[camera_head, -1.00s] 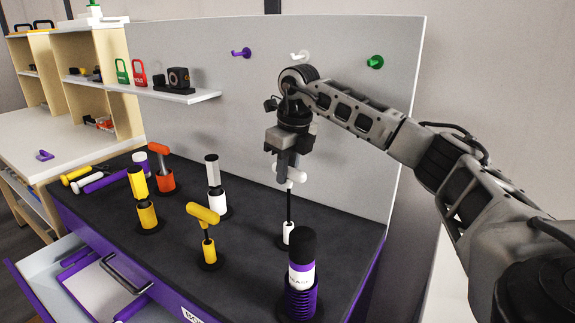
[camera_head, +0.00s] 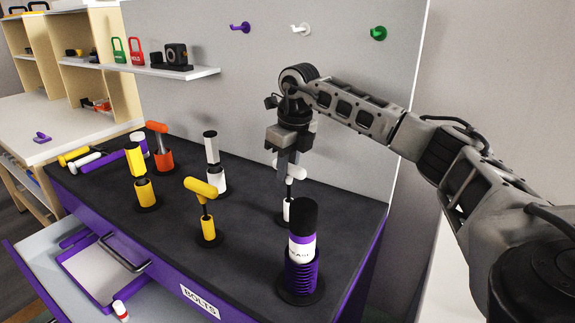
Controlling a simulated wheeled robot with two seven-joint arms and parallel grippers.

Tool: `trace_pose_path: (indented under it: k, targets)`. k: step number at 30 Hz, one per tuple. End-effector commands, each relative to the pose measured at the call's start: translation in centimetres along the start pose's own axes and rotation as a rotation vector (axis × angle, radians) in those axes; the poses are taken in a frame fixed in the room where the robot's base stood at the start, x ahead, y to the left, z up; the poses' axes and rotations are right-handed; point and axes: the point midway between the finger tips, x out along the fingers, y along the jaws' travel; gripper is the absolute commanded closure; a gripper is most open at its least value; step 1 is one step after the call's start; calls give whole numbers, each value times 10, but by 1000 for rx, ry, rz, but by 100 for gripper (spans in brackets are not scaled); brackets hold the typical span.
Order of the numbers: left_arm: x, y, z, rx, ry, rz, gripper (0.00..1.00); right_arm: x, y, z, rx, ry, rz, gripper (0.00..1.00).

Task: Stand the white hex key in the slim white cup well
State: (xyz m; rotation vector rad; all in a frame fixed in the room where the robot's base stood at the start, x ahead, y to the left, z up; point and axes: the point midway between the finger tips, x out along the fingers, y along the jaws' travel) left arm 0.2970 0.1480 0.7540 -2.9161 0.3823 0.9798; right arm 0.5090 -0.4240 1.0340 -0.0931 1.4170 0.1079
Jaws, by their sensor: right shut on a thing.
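The white hex key (camera_head: 290,171) is upright, its T-shaped handle on top and its dark shaft running down. The slim white cup well (camera_head: 287,211) stands at the right back of the dark bench top, on a black round base. The shaft's lower end enters the cup's mouth, and the handle is a little above the rim. How deep the tip is inside is hidden. My right gripper (camera_head: 288,166) points down from above and is shut on the hex key at its handle. My left gripper is not in view.
A purple ribbed holder (camera_head: 300,278) with a black-topped canister stands in front of the cup. A yellow hex key (camera_head: 201,188) in a yellow cup and a white-handled tool (camera_head: 212,148) stand left. The grey back panel (camera_head: 230,90) is close behind.

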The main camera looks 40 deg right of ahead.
Motion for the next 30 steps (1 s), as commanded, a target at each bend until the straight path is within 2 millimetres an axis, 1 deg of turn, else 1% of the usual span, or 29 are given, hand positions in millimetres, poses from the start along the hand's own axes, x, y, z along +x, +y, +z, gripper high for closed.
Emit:
trace_pose_path:
  k: [15, 24, 25, 26, 27, 28, 30]
  targets:
    - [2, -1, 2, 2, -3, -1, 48, 4, 0, 0, 0, -1, 0, 100]
    - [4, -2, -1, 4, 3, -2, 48, 6, 0, -1, 0, -1, 0, 100]
    - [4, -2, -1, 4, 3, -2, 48, 6, 0, -1, 0, -1, 0, 76]
    - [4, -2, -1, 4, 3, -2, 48, 6, 0, -1, 0, -1, 0, 67]
    - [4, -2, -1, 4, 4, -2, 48, 6, 0, -1, 0, -1, 0, 56]
    - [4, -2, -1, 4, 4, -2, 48, 6, 0, -1, 0, -1, 0, 53]
    - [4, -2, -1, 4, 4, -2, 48, 6, 0, -1, 0, 0, 0, 53]
